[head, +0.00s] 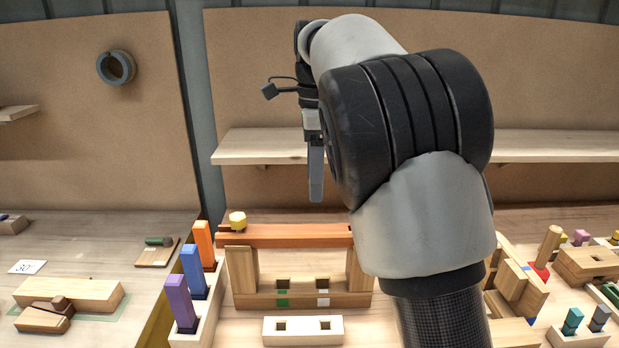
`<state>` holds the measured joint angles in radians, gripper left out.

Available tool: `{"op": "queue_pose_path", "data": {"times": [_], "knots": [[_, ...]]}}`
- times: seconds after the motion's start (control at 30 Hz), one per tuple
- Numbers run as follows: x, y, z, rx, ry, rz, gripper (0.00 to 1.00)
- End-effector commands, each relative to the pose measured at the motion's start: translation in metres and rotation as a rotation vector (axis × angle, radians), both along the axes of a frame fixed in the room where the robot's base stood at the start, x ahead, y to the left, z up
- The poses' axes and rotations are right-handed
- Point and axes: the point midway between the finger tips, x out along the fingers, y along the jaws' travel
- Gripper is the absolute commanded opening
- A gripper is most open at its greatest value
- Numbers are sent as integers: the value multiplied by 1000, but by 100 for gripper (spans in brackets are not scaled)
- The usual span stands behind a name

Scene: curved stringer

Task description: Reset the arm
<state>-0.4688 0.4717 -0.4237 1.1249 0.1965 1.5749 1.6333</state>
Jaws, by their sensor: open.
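My arm rises through the right half of the head view and bends at the top. My gripper (315,172) points down in front of the wooden shelf, above the orange beam. One grey finger shows clearly and the other is hidden by the angle or by my arm. I see nothing held in it. It is open and apart from everything below.
Purple (180,300), blue and orange blocks stand upright at left. A shelf (265,146) runs behind my arm. Several blocks crowd the right.

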Motion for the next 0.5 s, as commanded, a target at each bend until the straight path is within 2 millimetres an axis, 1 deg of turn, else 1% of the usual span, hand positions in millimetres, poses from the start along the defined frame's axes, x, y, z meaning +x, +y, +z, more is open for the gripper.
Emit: {"op": "queue_pose_path", "data": {"times": [0.03, 0.07, 0.17, 0.23, 0.33, 0.37, 0.4, 0.47, 0.5], "knots": [[-6, -9, 13, 14, -14, 26, 61], [-11, -15, 19, 23, -22, 53, 61], [-36, -39, 42, 60, -70, 189, 61], [-61, -56, 57, 74, -119, 316, 61], [-100, -74, 71, 68, -196, 517, 61], [-112, -79, 74, 59, -219, 579, 61], [-128, -84, 77, 43, -250, 661, 61], [-153, -90, 79, 8, -293, 787, 61], [-169, -94, 80, -22, -321, 870, 61]]}}
